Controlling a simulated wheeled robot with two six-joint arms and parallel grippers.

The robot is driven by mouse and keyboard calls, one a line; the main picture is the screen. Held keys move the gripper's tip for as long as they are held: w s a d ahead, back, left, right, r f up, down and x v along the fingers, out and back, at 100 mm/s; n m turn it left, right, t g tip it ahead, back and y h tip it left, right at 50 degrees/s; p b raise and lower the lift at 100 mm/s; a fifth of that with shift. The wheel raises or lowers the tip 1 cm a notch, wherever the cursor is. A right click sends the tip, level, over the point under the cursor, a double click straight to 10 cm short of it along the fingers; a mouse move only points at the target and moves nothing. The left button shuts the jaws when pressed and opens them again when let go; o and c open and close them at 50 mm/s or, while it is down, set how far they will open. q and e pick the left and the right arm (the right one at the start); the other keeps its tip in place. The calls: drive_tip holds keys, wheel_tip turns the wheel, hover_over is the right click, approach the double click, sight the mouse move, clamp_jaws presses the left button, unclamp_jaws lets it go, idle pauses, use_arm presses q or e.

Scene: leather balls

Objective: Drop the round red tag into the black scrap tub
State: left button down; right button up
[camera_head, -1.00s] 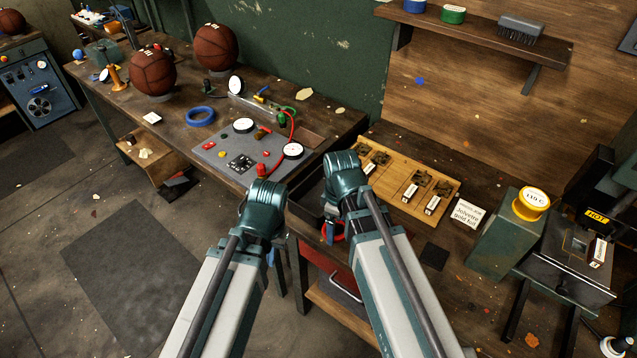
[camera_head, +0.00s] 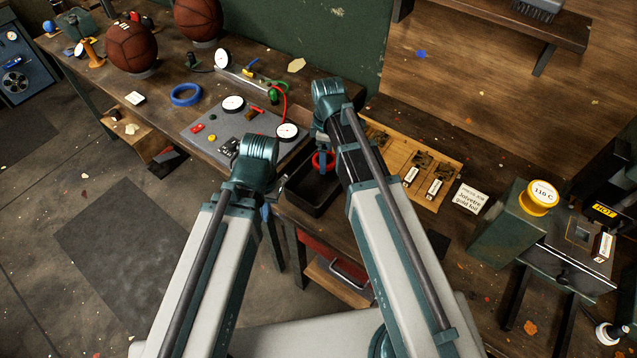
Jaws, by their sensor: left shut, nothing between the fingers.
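The black scrap tub (camera_head: 298,193) is at the bench's front edge, between my two arms and partly covered by the right one. The round red tag (camera_head: 323,163) is at my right gripper (camera_head: 321,153), over the tub's far part. The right gripper seems shut on the tag, but its fingers are small and largely hidden. My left gripper (camera_head: 265,212) points down left of the tub, shut and empty, with only a small part showing below the wrist.
A wooden tray (camera_head: 408,151) with small parts lies to the right. Two leather balls (camera_head: 132,48) and a blue ring (camera_head: 186,95) are at the back left. A green box (camera_head: 505,225) stands at the right.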

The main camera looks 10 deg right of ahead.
wheel_tip(320, 180, down, 5)
drive_tip(key=b, duration=0.4)
drive_tip(key=o, duration=1.1)
drive_tip(key=shift+r, duration=0.1)
wheel_tip(320, 180, up, 14)
drive_tip(key=p, duration=1.3)
drive_tip(key=shift+f, duration=0.2)
